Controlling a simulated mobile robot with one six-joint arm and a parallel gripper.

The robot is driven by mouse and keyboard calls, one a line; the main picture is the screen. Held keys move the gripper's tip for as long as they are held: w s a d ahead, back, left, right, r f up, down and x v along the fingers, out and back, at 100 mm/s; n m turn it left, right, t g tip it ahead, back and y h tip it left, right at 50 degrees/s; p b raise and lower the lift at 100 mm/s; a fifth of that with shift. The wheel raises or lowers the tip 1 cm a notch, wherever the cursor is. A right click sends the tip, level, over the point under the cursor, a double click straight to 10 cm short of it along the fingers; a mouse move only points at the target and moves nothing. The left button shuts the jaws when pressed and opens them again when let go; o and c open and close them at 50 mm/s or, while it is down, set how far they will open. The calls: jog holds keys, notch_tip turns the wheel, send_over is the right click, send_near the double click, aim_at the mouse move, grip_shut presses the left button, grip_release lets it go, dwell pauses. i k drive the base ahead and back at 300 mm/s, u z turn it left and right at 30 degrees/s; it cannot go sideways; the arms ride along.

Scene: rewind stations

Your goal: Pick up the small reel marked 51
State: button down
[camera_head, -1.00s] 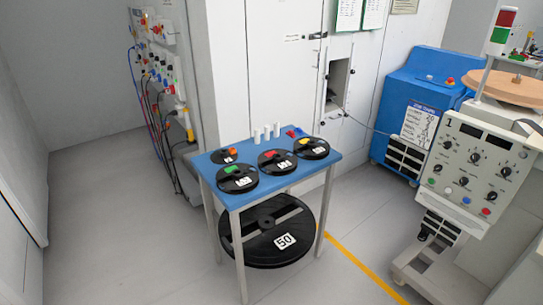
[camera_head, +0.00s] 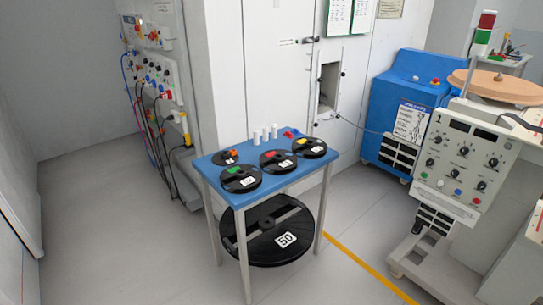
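Several small black reels lie flat on a small blue table (camera_head: 222,198). One reel with a green piece (camera_head: 241,185) is at the front left. One with a red piece (camera_head: 278,165) is in the middle, and one with a yellow piece (camera_head: 312,152) is at the right. A smaller reel with an orange piece (camera_head: 224,160) is at the back left. Each has a white label, but the numbers are too small to read, so I cannot tell which is 51. My gripper is not in view.
A large black reel marked 50 (camera_head: 266,246) is under the table. White cylinders (camera_head: 265,133) stand at the table's back edge. A grey control panel (camera_head: 461,165) and a blue machine (camera_head: 398,120) stand at the right. Floor at the left and front is clear.

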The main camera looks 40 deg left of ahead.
aim_at(276, 161)
jog(key=u, duration=0.5)
jog(key=k, duration=0.35)
jog(key=u, duration=1.9)
jog(key=k, duration=0.65)
jog(key=z, duration=0.5)
jog(key=i, duration=1.35)
jog(key=z, duration=0.05)
